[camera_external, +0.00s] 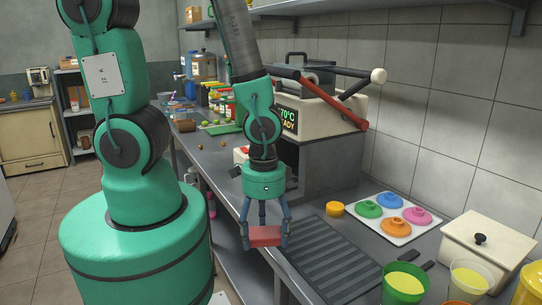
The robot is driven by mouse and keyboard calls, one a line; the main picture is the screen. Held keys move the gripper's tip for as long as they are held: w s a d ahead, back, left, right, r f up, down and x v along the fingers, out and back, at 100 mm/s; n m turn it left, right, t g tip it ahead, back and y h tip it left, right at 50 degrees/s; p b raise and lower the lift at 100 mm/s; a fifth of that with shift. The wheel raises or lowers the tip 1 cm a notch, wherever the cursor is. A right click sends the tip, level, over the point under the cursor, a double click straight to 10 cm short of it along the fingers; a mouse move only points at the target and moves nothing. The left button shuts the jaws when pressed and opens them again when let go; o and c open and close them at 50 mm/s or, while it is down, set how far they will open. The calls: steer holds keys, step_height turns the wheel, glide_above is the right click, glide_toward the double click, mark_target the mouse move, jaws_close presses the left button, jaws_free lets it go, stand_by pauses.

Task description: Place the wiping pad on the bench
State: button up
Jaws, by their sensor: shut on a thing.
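My gripper (265,236) points down and is shut on a red block-like pad (265,237), which looks like the wiping pad. The pad is held level between the fingertips, at the front edge of the grey bench (238,160). I cannot tell how high it is above the bench, or whether it is over the top or just in front of the edge.
A dark ribbed mat (335,258) lies right of my gripper. Behind are a press machine (318,130) with red and black handles and a white tray (389,232) of coloured lids. A white box (485,250) and cups of yellow-green liquid (404,284) stand at the right.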

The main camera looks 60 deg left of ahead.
steer(key=w+d+r+m, duration=0.1)
steer(key=w+d+r, duration=0.6)
steer(key=w+d, duration=0.25)
steer(key=w+d+r+m, duration=0.1)
steer(key=w+d+r, duration=0.65)
steer(key=w, duration=0.25)
steer(key=w+d+r, duration=0.4)
steer(key=d+r, duration=0.4)
steer(key=r, duration=0.4)
steer(key=w+d+r+m, duration=0.1)
steer(key=w+d+r, duration=0.3)
steer(key=d+r, duration=0.4)
step_height(320, 180, up, 4)
steer(key=shift+f+m, duration=0.15)
steer(key=shift+m, duration=0.15)
steer(key=shift+w+f, duration=0.1)
steer(key=shift+f, duration=0.05)
